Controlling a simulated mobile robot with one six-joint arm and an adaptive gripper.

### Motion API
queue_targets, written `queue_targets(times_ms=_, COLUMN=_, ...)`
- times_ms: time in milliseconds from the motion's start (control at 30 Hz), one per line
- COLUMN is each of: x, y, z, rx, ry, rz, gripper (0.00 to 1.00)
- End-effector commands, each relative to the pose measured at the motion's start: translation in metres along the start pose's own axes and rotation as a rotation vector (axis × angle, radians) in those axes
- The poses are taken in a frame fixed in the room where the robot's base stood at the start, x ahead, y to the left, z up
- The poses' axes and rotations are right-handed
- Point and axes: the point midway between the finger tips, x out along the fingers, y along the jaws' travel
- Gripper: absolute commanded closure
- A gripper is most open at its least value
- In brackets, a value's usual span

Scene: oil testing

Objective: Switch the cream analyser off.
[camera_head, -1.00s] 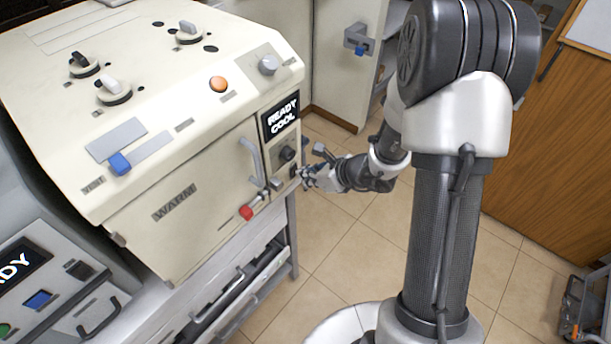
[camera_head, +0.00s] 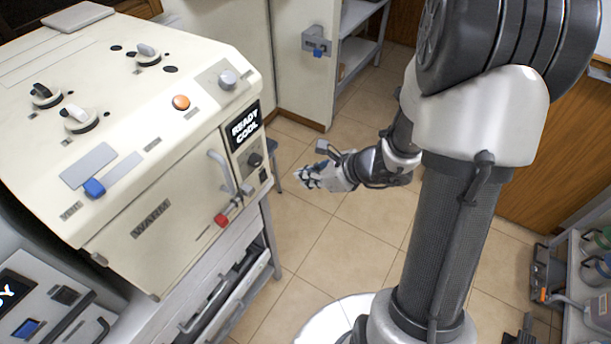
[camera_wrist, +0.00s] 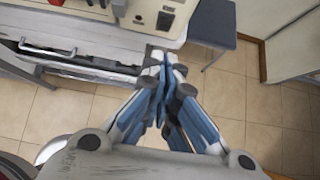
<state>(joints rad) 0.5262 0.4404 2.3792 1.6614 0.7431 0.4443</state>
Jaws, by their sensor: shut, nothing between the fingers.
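The cream analyser (camera_head: 185,190) stands at the left in the head view, its lit display (camera_head: 244,126) reading "READY COOL". Below the display, its narrow right front panel has a dark round knob (camera_head: 255,160) and a small dark switch-like part (camera_head: 263,176); the position of that part is too small to tell. My gripper (camera_head: 300,178) is shut and empty, to the right of this panel and apart from it. In the wrist view, the fingertips of my gripper (camera_wrist: 163,58) are together, and part of the cream front (camera_wrist: 130,14) shows at the top.
The analyser's door has a grey handle (camera_head: 221,170) and a red-ended lever (camera_head: 221,220). A second device (camera_head: 50,310) stands at the lower left. A blue-grey stool (camera_wrist: 212,25) is near the analyser. A shelf unit (camera_head: 590,285) stands at the right. Tiled floor (camera_head: 310,240) is open around my gripper.

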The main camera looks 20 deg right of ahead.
Motion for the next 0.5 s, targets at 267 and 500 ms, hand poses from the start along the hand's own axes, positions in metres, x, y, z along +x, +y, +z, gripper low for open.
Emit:
queue_targets(times_ms=267, x=0.006, y=0.001, z=-0.010, rx=-0.004, ry=0.035, rz=0.001, gripper=1.00)
queue_targets(times_ms=500, x=0.005, y=0.001, z=-0.014, rx=-0.001, ry=0.067, rz=-0.001, gripper=1.00)
